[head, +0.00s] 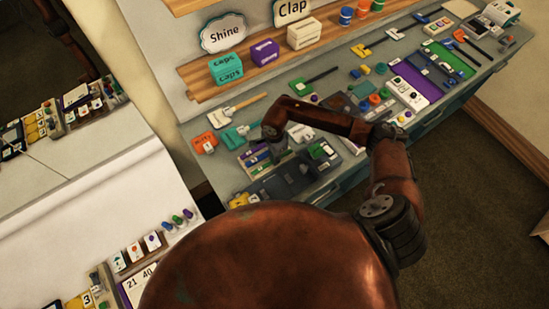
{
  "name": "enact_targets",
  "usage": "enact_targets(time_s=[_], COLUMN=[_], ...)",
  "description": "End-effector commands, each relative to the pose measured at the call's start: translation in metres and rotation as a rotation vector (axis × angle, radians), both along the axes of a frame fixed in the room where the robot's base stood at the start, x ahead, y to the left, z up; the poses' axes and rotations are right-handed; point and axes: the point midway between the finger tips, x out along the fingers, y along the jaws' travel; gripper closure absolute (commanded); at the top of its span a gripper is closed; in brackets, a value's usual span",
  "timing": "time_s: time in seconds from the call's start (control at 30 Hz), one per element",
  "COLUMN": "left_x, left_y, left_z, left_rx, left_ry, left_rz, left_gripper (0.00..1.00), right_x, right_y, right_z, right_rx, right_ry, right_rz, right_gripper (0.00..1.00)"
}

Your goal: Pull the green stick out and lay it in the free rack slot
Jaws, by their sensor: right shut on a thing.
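My right gripper (278,155) reaches in over the counter from the right, pointing down. It is shut on a slim thing at the small box of coloured sticks (251,164), which I take for the green stick; its jaws hide most of it. Purple and green strips show in this box, too small to tell apart well. A dark tray with compartments (291,187) lies just in front of the box; I cannot tell which of its parts is a free rack slot. My left gripper is not in view.
An orange block (205,143) and a teal piece (233,137) lie left of the gripper. Behind, a wooden shelf (205,92) holds teal, purple and cream boxes. Many small props crowd the counter to the right. A white table (105,195) stands at left.

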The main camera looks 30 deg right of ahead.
Motion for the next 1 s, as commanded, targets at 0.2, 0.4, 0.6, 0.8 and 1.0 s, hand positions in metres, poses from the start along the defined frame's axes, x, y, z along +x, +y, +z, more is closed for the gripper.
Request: enact_targets(time_s=[0.2,0.4,0.6,0.8,1.0], left_x=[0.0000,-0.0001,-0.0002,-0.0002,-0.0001], left_y=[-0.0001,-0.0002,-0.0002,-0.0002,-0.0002], left_z=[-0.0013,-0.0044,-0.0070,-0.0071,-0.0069], left_rx=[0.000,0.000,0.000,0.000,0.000], left_ry=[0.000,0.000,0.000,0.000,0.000], left_rz=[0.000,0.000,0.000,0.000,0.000], left_gripper=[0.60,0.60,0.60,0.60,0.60], right_x=[0.0002,0.0003,0.0006,0.0005,0.0004], right_y=[-0.0001,-0.0001,0.0001,0.0001,0.0000], right_z=[-0.0005,-0.0014,-0.0017,-0.0012,-0.0013], right_rx=[0.000,0.000,0.000,0.000,0.000], right_ry=[0.000,-0.001,-0.001,-0.001,0.000], right_rz=[0.000,0.000,0.000,0.000,0.000], right_gripper=[1.00,1.00,1.00,1.00,1.00])
